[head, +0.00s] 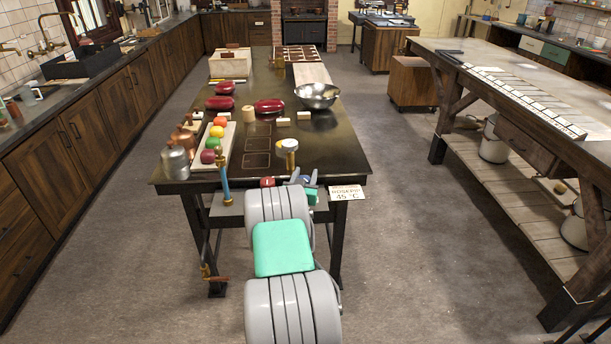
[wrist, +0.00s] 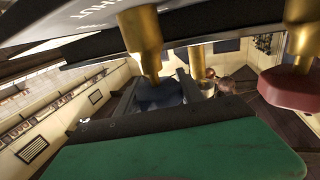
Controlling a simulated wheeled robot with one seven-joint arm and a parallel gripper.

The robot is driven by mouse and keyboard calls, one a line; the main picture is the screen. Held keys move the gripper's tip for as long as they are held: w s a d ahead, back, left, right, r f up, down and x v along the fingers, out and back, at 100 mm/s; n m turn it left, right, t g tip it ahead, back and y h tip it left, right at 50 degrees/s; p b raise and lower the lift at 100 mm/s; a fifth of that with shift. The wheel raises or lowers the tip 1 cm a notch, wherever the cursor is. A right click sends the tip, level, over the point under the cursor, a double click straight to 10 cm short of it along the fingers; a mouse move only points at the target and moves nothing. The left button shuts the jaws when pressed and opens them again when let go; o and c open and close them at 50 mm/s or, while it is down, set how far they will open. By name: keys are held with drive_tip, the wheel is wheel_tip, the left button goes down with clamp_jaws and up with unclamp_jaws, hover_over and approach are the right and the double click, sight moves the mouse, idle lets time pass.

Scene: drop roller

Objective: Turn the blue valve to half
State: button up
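The blue valve (head: 304,180) is at the front edge of the dark table, mostly hidden by my gripper. In the wrist view the blue valve (wrist: 160,93) sits on a brass stem beneath a dark plate with pale lettering. My gripper (head: 302,177) is at the valve, with one dark finger on each side of the blue knob; the wrist view also shows my gripper (wrist: 158,98) there. Whether the fingers press on the knob is not clear. The setting the valve points to cannot be read.
A red valve (head: 267,182) is just left of the blue one; it shows close by in the wrist view (wrist: 290,88). A white card (head: 346,192) reading 45 °C hangs to the right. A blue upright pipe (head: 223,170) stands to the left. Open floor lies right of the table.

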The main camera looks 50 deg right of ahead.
drive_tip(key=c, duration=0.8)
